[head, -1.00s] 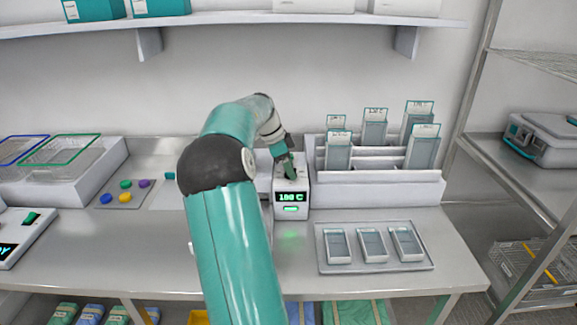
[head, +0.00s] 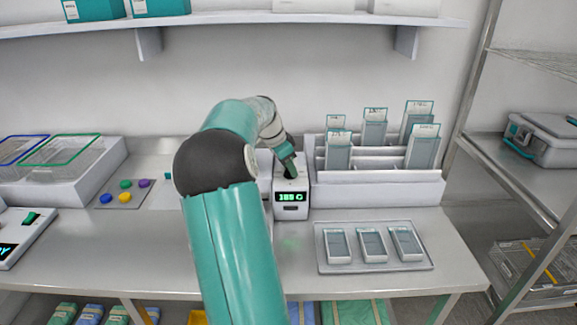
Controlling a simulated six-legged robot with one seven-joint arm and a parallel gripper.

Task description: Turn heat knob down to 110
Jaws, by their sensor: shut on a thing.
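A white heat unit (head: 291,213) stands on the bench, right of my arm. Its front has a lit green display (head: 291,197) whose digits are blurred; they look like 180-something C. Below it is a small dark slot or lamp. My gripper (head: 290,174) points down at the top of the unit, shut on the heat knob there. The knob itself is hidden by the fingers.
A white slotted rack (head: 385,185) with several grey cases stands close to the right of the unit. A tray (head: 378,268) with 3 cases lies in front of it. Coloured knobs (head: 125,197) lie on a plate at left. A shelf (head: 230,19) runs above.

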